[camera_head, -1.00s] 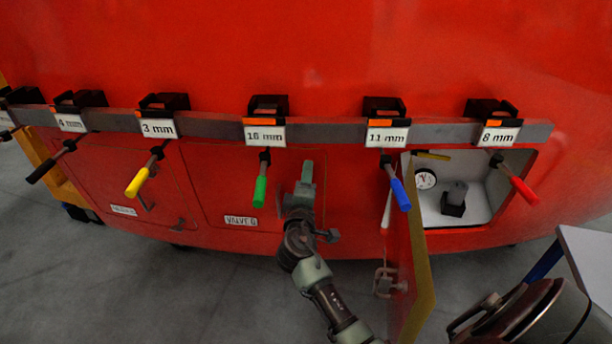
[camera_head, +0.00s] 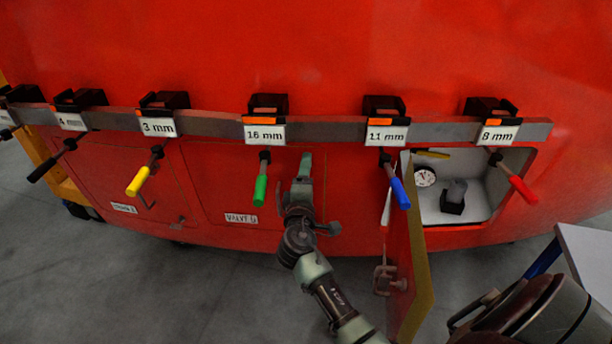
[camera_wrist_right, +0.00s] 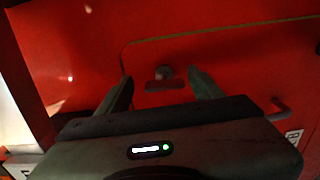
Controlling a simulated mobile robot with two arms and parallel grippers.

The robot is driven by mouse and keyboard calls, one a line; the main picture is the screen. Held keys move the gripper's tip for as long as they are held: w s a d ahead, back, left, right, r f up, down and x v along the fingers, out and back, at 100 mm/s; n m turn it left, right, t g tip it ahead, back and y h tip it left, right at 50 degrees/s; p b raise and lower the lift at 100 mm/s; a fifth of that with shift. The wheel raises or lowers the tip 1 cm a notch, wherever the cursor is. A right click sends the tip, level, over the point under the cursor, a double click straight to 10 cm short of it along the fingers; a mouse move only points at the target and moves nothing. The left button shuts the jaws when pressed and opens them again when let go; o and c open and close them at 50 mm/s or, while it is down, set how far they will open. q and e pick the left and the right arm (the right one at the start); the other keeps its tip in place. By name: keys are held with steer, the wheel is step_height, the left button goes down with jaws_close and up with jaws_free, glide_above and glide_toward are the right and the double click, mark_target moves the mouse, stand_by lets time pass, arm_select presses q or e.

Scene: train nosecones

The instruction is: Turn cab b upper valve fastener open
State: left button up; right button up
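A red closed panel (camera_head: 225,190) with a "VALVE" label (camera_head: 241,218), its last letter blurred, is in the middle of the head view. My right gripper (camera_head: 302,180) is at the panel's right edge and hides the fastener there. In the right wrist view, a dark T-shaped fastener (camera_wrist_right: 165,83) stands on the red panel, its bar nearly level in the picture. The open fingers of my right gripper (camera_wrist_right: 161,80) lie on either side of it, apart from it as far as I can see. A second handle (camera_wrist_right: 281,108) is farther right. My left gripper is not in view.
A grey rail (camera_head: 335,132) with labelled hanging tools crosses above; the green-handled tool (camera_head: 260,190) hangs left of my gripper. An open door (camera_head: 412,265) sticks out at the right, beside an open compartment (camera_head: 480,205) with a gauge. Another panel (camera_head: 130,175) is at the left.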

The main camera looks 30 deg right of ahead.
steer(key=shift+f, duration=0.2)
steer(key=shift+s+a+f, duration=0.1)
steer(key=shift+s+a, duration=0.05)
steer(key=shift+a, duration=0.05)
steer(key=b+v, duration=0.2)
steer(key=v, duration=0.5)
stand_by(0.3)
